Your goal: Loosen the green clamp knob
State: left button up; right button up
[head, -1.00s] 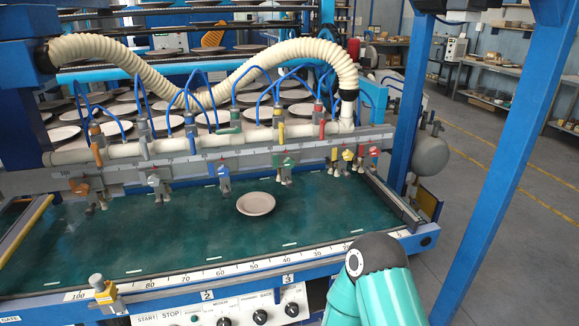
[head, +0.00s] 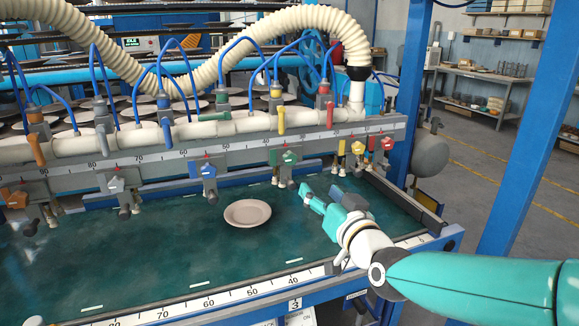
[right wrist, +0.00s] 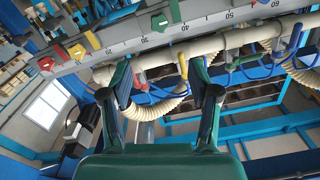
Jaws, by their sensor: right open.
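The green clamp knob (head: 290,157) sits on the front of the grey rail, above a small clamp with a hanging suction foot. It also shows in the right wrist view, at the top (right wrist: 159,22). My right gripper (head: 320,197) is open and empty, a little below and to the right of the green knob, apart from it, over the green table. In the right wrist view its two fingers (right wrist: 160,95) stand wide apart below the rail, with nothing between them. My left gripper is not in view.
A blue knob (head: 208,170) is left of the green one; yellow (head: 358,147) and red (head: 382,143) knobs are to its right. A pale plate (head: 247,213) lies on the green table. Valve handles and blue hoses rise above the rail.

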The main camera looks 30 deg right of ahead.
aim_at(291, 159)
jog(key=p+x, duration=0.3)
jog(key=x, duration=1.3)
jog(key=shift+w+d, duration=0.2)
jog(key=shift+w, duration=0.05)
jog(key=c, duration=1.2)
jog(key=shift+o, duration=0.2)
